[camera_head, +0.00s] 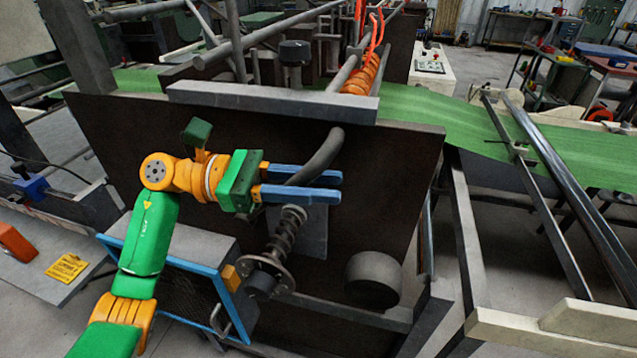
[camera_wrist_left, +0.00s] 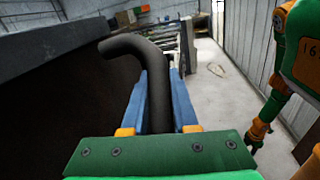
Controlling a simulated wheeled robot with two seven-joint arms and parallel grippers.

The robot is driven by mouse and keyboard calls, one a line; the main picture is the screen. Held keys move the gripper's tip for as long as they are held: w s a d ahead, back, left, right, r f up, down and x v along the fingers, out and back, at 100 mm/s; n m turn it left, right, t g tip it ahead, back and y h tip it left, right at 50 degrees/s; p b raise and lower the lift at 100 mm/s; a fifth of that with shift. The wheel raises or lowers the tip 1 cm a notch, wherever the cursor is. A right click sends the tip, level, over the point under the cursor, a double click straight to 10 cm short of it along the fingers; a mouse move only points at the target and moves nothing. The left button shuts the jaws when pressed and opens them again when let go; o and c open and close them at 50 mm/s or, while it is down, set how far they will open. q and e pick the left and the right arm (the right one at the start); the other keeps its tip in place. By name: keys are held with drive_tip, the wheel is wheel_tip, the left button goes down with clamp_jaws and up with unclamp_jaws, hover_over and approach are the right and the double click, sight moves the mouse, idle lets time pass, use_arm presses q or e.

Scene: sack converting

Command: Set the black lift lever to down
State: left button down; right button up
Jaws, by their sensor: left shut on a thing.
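The black lift lever (camera_head: 322,155) is a dark bent bar on the front of the dark machine panel. Its curved end rises above my left gripper (camera_head: 337,187) and leans up to the right. The gripper's blue fingers reach in from the left and are shut on the lever. In the left wrist view the lever (camera_wrist_left: 155,70) stands between the two blue fingers (camera_wrist_left: 160,100) and bends over to the left at its top. The part of the lever behind the fingers is hidden. My right gripper does not show clearly in either view.
A coiled spring post with a round flange (camera_head: 265,270) sits below the gripper. A dark round drum (camera_head: 373,278) sticks out at lower right. A blue-framed box (camera_head: 185,285) stands below my left arm. Green sheet (camera_head: 540,150) runs off to the right.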

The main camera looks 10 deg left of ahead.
use_arm(q)
drive_tip(key=shift+a+r+h+b, duration=0.3)
drive_tip(key=shift+a+h+b, duration=0.1)
drive_tip(key=shift+b, duration=0.4)
drive_tip(key=a+r+n+t+h+b, duration=0.1)
drive_tip(key=a+r+h+b, duration=0.2)
drive_tip(key=a+b, duration=0.2)
drive_tip(key=a+r+n+t+h+b, duration=0.1)
drive_tip(key=a+r+h+b, duration=0.2)
drive_tip(key=a+b, duration=0.3)
drive_tip(key=shift+w+a+h, duration=0.2)
drive_tip(key=shift+a+h, duration=0.3)
drive_tip(key=shift+h, duration=0.1)
drive_tip(key=c, duration=0.7)
unclamp_jaws()
drive_tip(key=shift+f, duration=0.1)
drive_tip(key=shift+a, duration=0.1)
drive_tip(key=shift+f, duration=0.1)
drive_tip(key=b+v, duration=0.3)
drive_tip(key=v, duration=0.4)
drive_tip(key=shift+a, duration=0.15)
